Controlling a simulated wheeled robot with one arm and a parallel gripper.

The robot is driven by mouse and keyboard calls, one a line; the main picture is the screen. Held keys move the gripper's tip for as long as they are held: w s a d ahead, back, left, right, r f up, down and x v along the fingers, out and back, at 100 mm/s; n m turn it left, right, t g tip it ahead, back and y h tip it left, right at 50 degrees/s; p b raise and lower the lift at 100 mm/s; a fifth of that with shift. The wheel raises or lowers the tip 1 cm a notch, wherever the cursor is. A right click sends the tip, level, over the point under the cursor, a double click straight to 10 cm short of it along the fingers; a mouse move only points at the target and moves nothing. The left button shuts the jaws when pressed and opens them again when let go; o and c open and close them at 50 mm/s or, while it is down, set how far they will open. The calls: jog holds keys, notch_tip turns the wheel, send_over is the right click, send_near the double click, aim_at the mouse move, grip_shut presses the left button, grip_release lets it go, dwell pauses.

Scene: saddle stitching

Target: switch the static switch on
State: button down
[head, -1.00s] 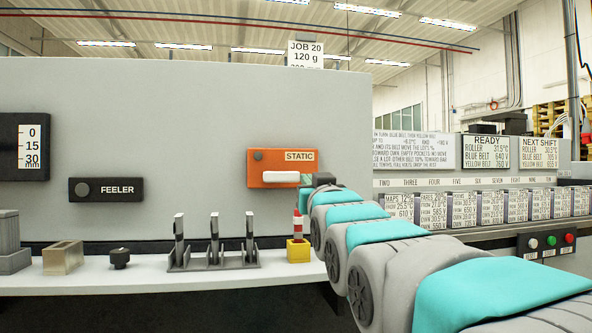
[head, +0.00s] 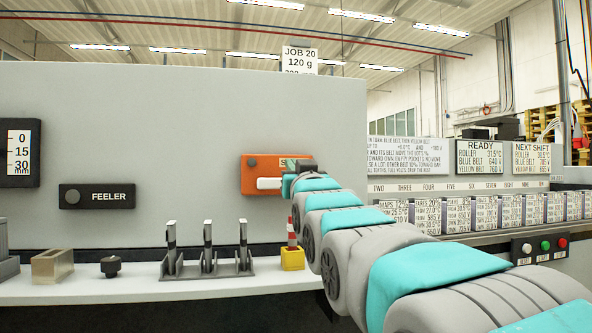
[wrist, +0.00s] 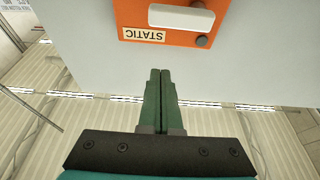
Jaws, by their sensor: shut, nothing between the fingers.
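The static switch is an orange box (head: 254,189) on the grey machine wall, with a dark round knob, a "STATIC" label and a white lever. The white lever (head: 269,183) lies horizontal in the head view; it also shows in the wrist view (wrist: 182,19), slightly slanted. My gripper (head: 291,165) is in front of the box's right part and hides most of the label there. In the wrist view, the picture is upside down, and my green fingers (wrist: 160,72) are closed together and empty.
A "FEELER" box (head: 97,196) and a scale gauge (head: 19,152) are on the wall at left. A shelf (head: 130,285) below carries several metal clamps (head: 207,252) and a yellow block (head: 292,259) with a red-white post. A button panel (head: 540,246) is at right.

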aim_at(276, 184)
jog(key=w+a+f+p, duration=0.1)
jog(key=w+f, duration=0.1)
jog(key=w, duration=0.3)
jog(key=shift+w+a, duration=0.35)
dwell(0.6)
jog(key=shift+d, duration=0.1)
jog(key=shift+f+m, duration=0.1)
jog(key=shift+m, duration=0.2)
jog(key=shift+m+h, duration=0.4)
